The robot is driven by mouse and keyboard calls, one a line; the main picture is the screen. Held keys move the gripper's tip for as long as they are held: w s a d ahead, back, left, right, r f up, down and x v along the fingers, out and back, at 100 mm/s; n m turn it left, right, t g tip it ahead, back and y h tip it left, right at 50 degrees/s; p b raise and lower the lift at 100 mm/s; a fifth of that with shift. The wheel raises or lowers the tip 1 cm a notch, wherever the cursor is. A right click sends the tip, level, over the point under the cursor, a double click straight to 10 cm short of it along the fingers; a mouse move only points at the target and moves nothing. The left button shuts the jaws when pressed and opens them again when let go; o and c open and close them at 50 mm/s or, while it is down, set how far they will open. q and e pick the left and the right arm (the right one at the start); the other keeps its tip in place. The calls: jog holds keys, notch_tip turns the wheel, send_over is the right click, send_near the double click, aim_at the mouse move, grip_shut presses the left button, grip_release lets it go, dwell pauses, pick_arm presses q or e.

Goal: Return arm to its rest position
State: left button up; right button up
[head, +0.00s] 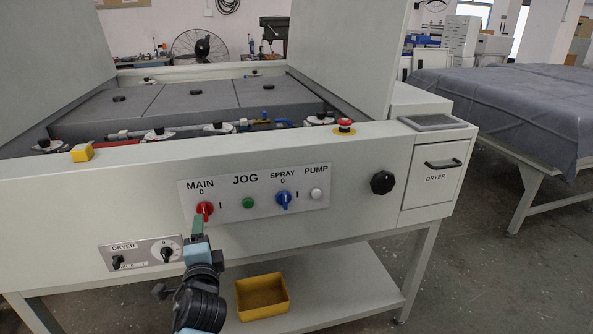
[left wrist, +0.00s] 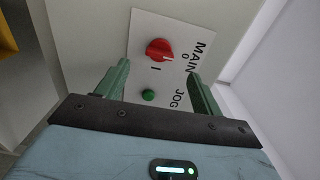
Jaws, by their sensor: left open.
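My left gripper (head: 198,226) is open in front of the control panel (head: 240,207), just below the red MAIN knob (head: 205,208). In the left wrist view, the green fingers (left wrist: 159,70) are spread apart with nothing held between them. The red knob (left wrist: 159,49) shows just beyond the fingertips, and the green JOG button (left wrist: 148,96) appears between the fingers. I cannot tell exactly how far the fingertips are from the panel. My right gripper is in neither view.
The blue SPRAY knob (head: 284,200), white PUMP button (head: 316,193) and black knob (head: 382,182) are to the right. A DRYER panel (head: 140,253) is lower left. A yellow bin (head: 262,297) sits on the lower shelf (head: 340,287). Open floor lies at right.

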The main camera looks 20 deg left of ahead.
pick_arm(q)
jog(key=s+d+f+n+g+h+p, duration=0.1)
jog(key=s+d+f+n+h+p, duration=0.2)
jog(key=s+f, duration=0.5)
jog(key=s+d+f+g+h+p, duration=0.1)
jog(key=s+d+f+h+p, duration=0.1)
jog(key=s+d+f+h, duration=0.45)
jog(key=s+d+f+n+g+h+p, duration=0.1)
jog(key=s+d+f+n+g+p, duration=0.1)
jog(key=s, duration=1.1)
jog(key=s+d+f+n+g+h+p, duration=0.1)
jog(key=s+d+f+n+g+p, duration=0.1)
jog(key=s, duration=1)
jog(key=d+f+n, duration=0.1)
jog(key=d+n, duration=0.1)
jog(key=shift+s+d+f+n, duration=0.25)
jog(key=shift+s+d+n, duration=0.05)
jog(key=shift+s+d, duration=0.1)
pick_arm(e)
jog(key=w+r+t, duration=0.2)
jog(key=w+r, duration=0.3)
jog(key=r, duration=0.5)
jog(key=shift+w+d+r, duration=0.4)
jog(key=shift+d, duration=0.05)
pick_arm(q)
jog(key=shift+w, duration=0.1)
